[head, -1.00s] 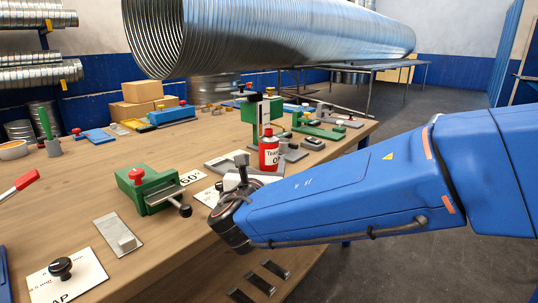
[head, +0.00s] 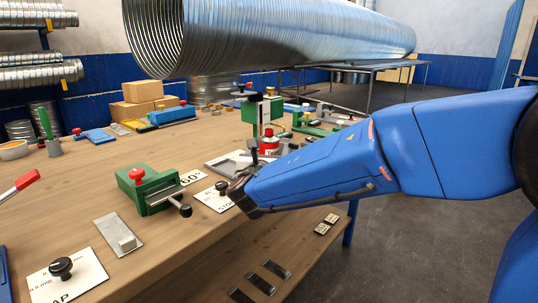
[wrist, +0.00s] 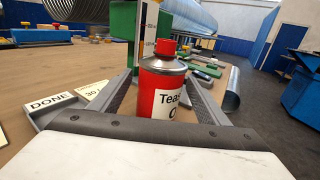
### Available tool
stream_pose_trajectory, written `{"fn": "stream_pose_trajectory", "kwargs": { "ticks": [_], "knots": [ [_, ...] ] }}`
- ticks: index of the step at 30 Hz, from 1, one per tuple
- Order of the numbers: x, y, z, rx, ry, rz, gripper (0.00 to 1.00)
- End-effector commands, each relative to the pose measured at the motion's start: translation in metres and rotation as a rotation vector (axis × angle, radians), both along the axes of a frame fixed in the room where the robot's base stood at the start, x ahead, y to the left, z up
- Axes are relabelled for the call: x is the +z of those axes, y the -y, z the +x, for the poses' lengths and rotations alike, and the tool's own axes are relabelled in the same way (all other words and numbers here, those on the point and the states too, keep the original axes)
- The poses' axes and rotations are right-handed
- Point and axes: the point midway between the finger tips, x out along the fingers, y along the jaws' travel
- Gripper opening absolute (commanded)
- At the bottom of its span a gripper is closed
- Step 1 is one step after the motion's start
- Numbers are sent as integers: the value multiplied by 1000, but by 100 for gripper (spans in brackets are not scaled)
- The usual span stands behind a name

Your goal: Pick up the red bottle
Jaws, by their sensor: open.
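The red bottle (head: 269,149) stands upright on the workbench, with a red cap and a white label that has black lettering. In the head view its lower part is hidden behind my gripper (head: 256,153). In the wrist view the bottle (wrist: 166,92) is in the middle, close ahead. My open gripper (wrist: 161,76) has one finger on each side of it. The near palm edge hides its base. I cannot tell whether either finger touches it.
A green stand with a scale (wrist: 124,30) is close behind the bottle. A DONE tray (wrist: 52,108) lies to the left. A green clamp (head: 148,190) and several tools sit on the workbench (head: 75,195). A big spiral duct (head: 270,40) hangs above the bench's back.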

Motion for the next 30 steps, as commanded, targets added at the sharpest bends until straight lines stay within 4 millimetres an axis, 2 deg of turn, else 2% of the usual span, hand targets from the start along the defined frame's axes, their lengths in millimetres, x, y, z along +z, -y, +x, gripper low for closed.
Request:
{"fn": "stream_pose_trajectory", "kwargs": {
  "ticks": [6,7,13,14,23,26,30],
  "knots": [
    [0,0,2,1,0,0,70],
    [0,0,2,1,0,0,67],
    [0,0,2,1,0,0,19],
    [0,0,2,1,0,0,17],
    [5,0,2,0,1,1,17],
    [17,0,2,0,2,3,17],
    [42,0,2,0,3,4,17]
  ]
}}
